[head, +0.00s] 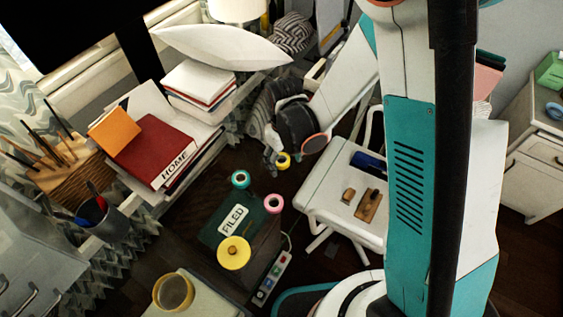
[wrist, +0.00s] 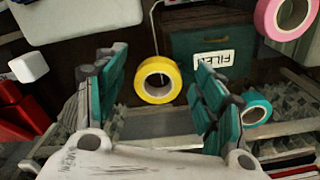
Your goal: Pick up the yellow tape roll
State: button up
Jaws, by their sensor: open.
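The yellow tape roll (wrist: 157,98) shows in the wrist view between the two teal and grey fingers of my gripper (wrist: 157,98), with its round hole facing the camera. The fingers are spread wide, with clear gaps on both sides, and touch nothing that I can see. In the head view a small yellow roll (head: 281,166) lies beyond the teal and pink rolls. What it rests on is hard to tell.
A teal roll (wrist: 247,114) and a pink roll (wrist: 264,22) are near the right finger, beside a green box labelled FILED (wrist: 182,45). A white stool (head: 320,190) stands right of the rolls.

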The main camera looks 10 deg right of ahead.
jog(key=shift+r, duration=0.1)
jog(key=c, duration=1)
jog(key=shift+o, duration=0.2)
